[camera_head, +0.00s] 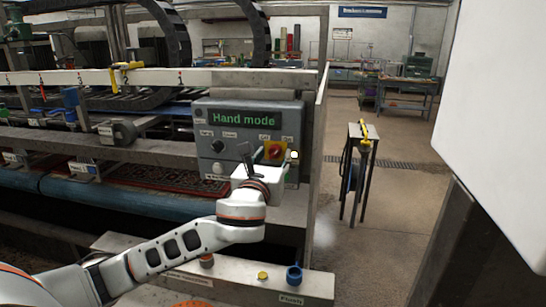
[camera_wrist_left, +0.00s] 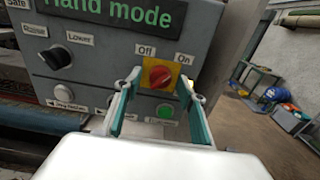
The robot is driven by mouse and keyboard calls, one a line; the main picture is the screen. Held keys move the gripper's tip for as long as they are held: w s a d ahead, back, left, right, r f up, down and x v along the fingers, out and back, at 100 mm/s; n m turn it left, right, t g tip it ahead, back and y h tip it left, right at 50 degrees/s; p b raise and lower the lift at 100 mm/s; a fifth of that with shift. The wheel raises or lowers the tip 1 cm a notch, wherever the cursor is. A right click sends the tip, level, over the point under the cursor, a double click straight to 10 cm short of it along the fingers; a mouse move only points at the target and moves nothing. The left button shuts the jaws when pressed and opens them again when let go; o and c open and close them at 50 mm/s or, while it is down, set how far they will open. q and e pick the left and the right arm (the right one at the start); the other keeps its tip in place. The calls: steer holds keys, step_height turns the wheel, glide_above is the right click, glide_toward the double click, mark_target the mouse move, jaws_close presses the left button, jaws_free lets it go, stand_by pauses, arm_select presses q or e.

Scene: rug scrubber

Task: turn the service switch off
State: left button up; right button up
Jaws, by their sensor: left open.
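The service switch is a red rotary knob (camera_wrist_left: 160,76) on a yellow plate, between an "Off" label at upper left and an "On" label at upper right. It also shows in the head view (camera_head: 274,150) on the right side of the grey control box (camera_head: 225,115). I cannot tell clearly which label the knob points to. My left gripper (camera_head: 276,160) is in front of the switch. In the left wrist view its two green-padded fingers (camera_wrist_left: 160,88) are open, one on each side of the knob; contact is not visible. My right gripper is not in view.
The box's display (camera_head: 243,118) reads "Hand mode". A black selector (camera_wrist_left: 53,56) and a green button (camera_wrist_left: 165,112) sit near the switch. A low ledge (camera_head: 235,283) with a blue knob (camera_head: 294,274) lies below my arm. Open floor lies to the right.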

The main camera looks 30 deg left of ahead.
arm_select(q)
steer(key=c, duration=0.9)
steer(key=shift+c, duration=1)
steer(key=shift+n, duration=0.3)
steer(key=n, duration=1.2)
steer(key=shift+d, duration=0.1)
steer(key=shift+r+n, duration=0.1)
steer(key=shift+n, duration=1.6)
